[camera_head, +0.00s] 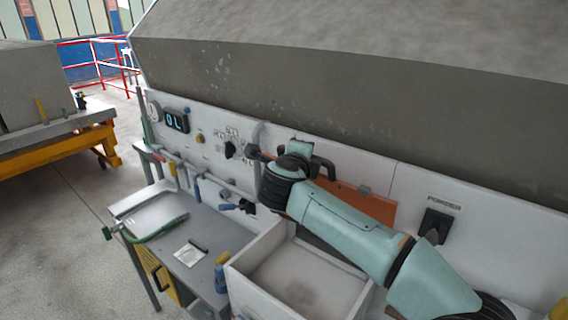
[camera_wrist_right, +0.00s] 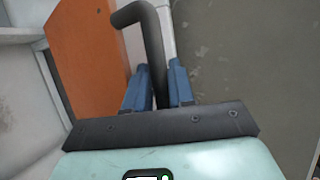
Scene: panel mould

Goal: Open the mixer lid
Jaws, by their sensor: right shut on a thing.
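The orange lid (camera_head: 372,205) shows behind my right arm, against the white panel at the back of an open white box (camera_head: 262,262). In the right wrist view the orange lid (camera_wrist_right: 95,50) fills the upper left. A black bent handle (camera_wrist_right: 152,50) rises between the two blue fingers of my right gripper (camera_wrist_right: 158,85), which is shut on it. In the head view the black handle (camera_head: 323,168) shows beside the wrist; the fingertips are hidden there. My left gripper is not in view.
A large grey block (camera_head: 350,75) overhangs the white panel. A side table (camera_head: 178,240) at left carries a green-handled tool (camera_head: 160,230) and a white card (camera_head: 190,253). A small display (camera_head: 177,120), knobs and a black switch (camera_head: 435,226) are on the panel. Open floor lies at left.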

